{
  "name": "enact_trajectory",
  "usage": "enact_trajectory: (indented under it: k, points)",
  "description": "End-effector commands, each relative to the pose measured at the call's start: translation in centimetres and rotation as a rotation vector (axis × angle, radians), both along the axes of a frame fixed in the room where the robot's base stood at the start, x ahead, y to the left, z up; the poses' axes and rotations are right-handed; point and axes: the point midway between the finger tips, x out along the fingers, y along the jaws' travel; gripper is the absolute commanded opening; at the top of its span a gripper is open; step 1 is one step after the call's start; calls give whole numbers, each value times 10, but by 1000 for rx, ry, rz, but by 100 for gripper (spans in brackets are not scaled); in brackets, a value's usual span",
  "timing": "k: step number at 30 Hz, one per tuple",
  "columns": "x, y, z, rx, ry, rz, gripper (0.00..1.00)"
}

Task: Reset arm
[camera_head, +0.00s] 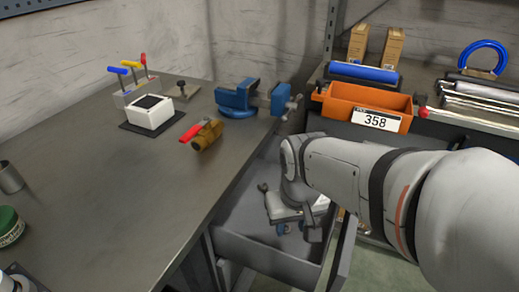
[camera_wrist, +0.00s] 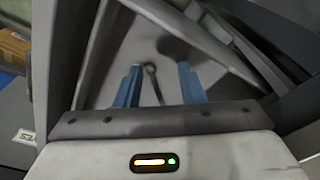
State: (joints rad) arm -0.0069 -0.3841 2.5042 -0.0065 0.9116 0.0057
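My arm reaches from the right over an open grey drawer (camera_head: 262,250) under the workbench. My gripper (camera_head: 284,229) points down inside the drawer. In the wrist view my gripper (camera_wrist: 160,67) shows two blue fingers spread apart with nothing held between them. A dark, thin wrench-like tool (camera_wrist: 152,82) shows between and beyond the fingers, on the drawer floor. What looks like the same tool (camera_head: 263,188) shows left of my gripper in the head view. My wrist hides part of the drawer.
The drawer walls (camera_wrist: 92,55) rise close around my gripper. On the bench (camera_head: 90,225) stand a blue vise (camera_head: 238,98), a brown-and-red valve (camera_head: 205,134) and a white box (camera_head: 150,111). An orange bin (camera_head: 362,103) labelled 358 stands on the shelf behind my arm.

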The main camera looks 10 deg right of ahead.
Motion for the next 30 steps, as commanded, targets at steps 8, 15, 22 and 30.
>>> enact_trajectory:
  k: [8, 15, 22, 30]
  points:
    - [1, 0, 3, 0, -1, 0, 36]
    - [2, -1, 37, -1, -17, 6, 36]
    - [3, -1, 98, -4, -46, 18, 36]
    - [4, -1, 171, -7, -84, 28, 36]
